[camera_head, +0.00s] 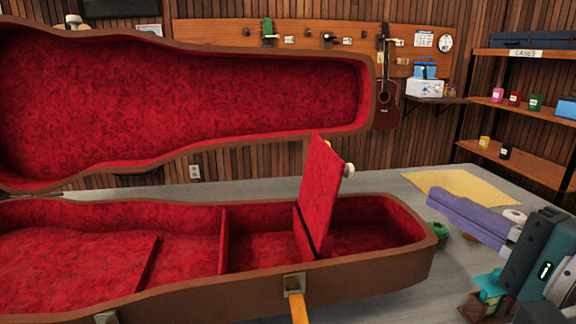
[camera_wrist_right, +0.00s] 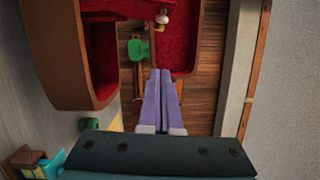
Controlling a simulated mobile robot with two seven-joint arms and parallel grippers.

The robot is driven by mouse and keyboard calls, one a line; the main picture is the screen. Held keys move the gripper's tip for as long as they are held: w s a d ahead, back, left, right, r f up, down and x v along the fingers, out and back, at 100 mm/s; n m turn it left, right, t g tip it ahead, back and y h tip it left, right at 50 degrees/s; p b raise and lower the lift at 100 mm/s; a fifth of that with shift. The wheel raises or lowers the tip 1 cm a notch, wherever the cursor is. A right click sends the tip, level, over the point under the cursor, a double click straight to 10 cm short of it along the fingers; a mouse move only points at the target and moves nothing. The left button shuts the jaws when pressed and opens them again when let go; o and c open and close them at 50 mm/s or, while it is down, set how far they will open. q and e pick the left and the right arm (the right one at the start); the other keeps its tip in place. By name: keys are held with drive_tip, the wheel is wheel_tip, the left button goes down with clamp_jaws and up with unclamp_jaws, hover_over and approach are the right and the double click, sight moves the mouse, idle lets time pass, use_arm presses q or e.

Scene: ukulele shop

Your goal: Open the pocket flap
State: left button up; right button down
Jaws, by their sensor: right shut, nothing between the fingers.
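The open instrument case (camera_head: 370,280) has a brown shell and red plush lining. Its pocket flap (camera_head: 320,190), a red panel, stands raised and tilted over the case, with a cream knob (camera_head: 349,170) on its right side. The compartment right of the flap is uncovered. My right gripper (camera_head: 432,198) has purple fingers, shut and empty, to the right of the flap and apart from it. In the right wrist view the shut fingers (camera_wrist_right: 160,74) point towards the knob (camera_wrist_right: 163,18), with a gap between. My left gripper is out of view.
The case lid (camera_head: 190,150) stands open behind. The grey table (camera_head: 390,185) holds a yellow sheet (camera_head: 462,188), a green item (camera_head: 438,232) and a small teal-and-brown object (camera_head: 487,297) near my right gripper. An orange strap (camera_head: 299,308) hangs at the case front.

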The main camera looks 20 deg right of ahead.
sight(323, 188)
drive_tip(key=w+a+p, duration=0.2)
drive_tip(key=w+a, duration=0.2)
drive_tip(key=w, duration=0.5)
drive_tip(key=shift+r, duration=0.3)
drive_tip(key=shift+a, duration=0.1)
drive_tip(key=p, duration=0.1)
drive_tip(key=a+n+p, duration=0.1)
drive_tip(key=a+r+n+p, duration=0.1)
drive_tip(key=p, duration=0.1)
drive_tip(key=shift+w+a+g, duration=0.25)
drive_tip(key=shift+w+g, duration=0.05)
drive_tip(key=shift+w, duration=0.05)
